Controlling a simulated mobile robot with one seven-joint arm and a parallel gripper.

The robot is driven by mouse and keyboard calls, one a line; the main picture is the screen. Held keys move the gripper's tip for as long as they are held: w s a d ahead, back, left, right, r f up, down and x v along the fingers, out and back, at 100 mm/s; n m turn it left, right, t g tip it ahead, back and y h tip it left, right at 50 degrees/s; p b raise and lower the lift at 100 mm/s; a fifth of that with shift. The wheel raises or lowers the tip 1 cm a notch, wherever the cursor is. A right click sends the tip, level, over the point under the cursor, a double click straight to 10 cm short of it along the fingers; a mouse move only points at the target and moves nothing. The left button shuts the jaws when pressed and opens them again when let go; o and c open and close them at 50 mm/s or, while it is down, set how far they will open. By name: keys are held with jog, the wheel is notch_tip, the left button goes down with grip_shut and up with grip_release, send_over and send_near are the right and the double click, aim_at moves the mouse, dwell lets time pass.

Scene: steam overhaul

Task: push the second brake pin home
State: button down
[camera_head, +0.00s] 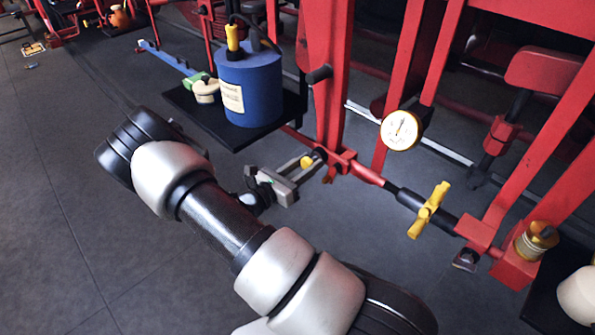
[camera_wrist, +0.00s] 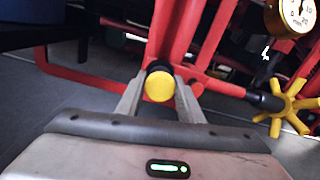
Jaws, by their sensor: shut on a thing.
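A yellow round pin head (camera_wrist: 160,86) sits between the two fingers of my gripper (camera_wrist: 160,95) in the wrist view. My gripper is shut on it. In the head view the yellow pin head (camera_head: 307,162) shows at the fingertips of my gripper (camera_head: 312,167), close to the red bracket (camera_head: 338,160) at the foot of an upright red beam. A dark shank or collar shows just behind the head in the wrist view. How deep the pin sits in the bracket is hidden by the head and fingers.
A blue canister (camera_head: 250,88) stands on a dark shelf (camera_head: 195,112) above my gripper. Red beams stand close behind. The floor (camera_head: 60,200) at left is clear.

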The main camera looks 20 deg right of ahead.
jog(key=shift+w+d, duration=0.1)
jog(key=shift+d, duration=0.3)
jog(key=c, duration=1.2)
grip_release()
jog(key=shift+d, duration=0.1)
jog(key=v, duration=1.7)
jog(key=shift+a, duration=0.25)
jog(key=s+r+m+y+p, duration=0.4)
jog(key=r+m, duration=0.4)
jog(key=r, duration=0.4)
jog(key=s+a+r+m+y+p, duration=0.1)
jog(key=s+r+m+y+p, duration=0.3)
jog(key=r, duration=0.9)
jog(key=s+a+r+m+y+p, duration=0.1)
jog(key=s+r+m+y+p, duration=0.3)
jog(key=s+r+m+y, duration=0.5)
notch_tip(320, 180, up, 5)
jog(key=s+m, duration=0.1)
jog(key=m, duration=0.1)
jog(key=shift+s+f+m+g, duration=0.25)
jog(key=shift+s+m+g, duration=0.05)
jog(key=shift+s+m, duration=0.1)
